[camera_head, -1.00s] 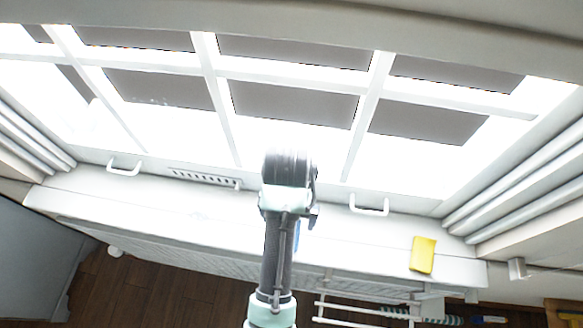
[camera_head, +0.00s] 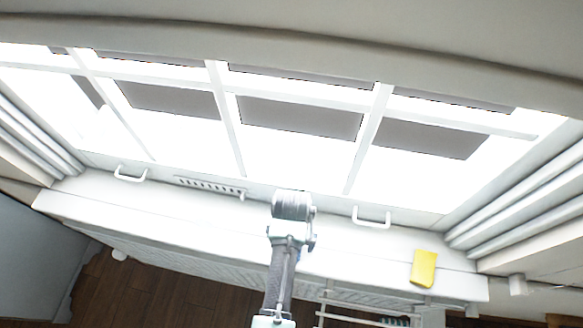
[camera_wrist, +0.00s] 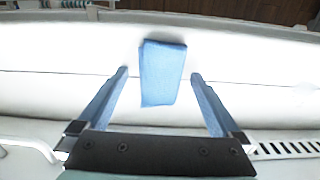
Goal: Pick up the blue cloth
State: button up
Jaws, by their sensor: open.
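The blue cloth (camera_wrist: 162,75) lies as a folded-looking, roughly rectangular piece on the white sill in the wrist view. My gripper (camera_wrist: 158,76) is open, with one blue finger to the left of the cloth and one to the right. There is a visible gap on each side, and the cloth appears untouched. I cannot tell the height of the fingertips above it. In the head view my gripper (camera_head: 292,210) is over the sill, and my arm hides most of the cloth; only a sliver of blue shows beside the arm.
A yellow item (camera_head: 423,267) lies on the sill (camera_head: 360,258) to the right. White handles (camera_head: 371,218) and a slotted vent (camera_head: 212,187) run along the sill's back, below the bright window. A white rack (camera_head: 370,312) stands below the front edge.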

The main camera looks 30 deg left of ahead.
jog(key=c, duration=1.4)
notch_tip(320, 180, up, 10)
jog(key=shift+b, duration=0.4)
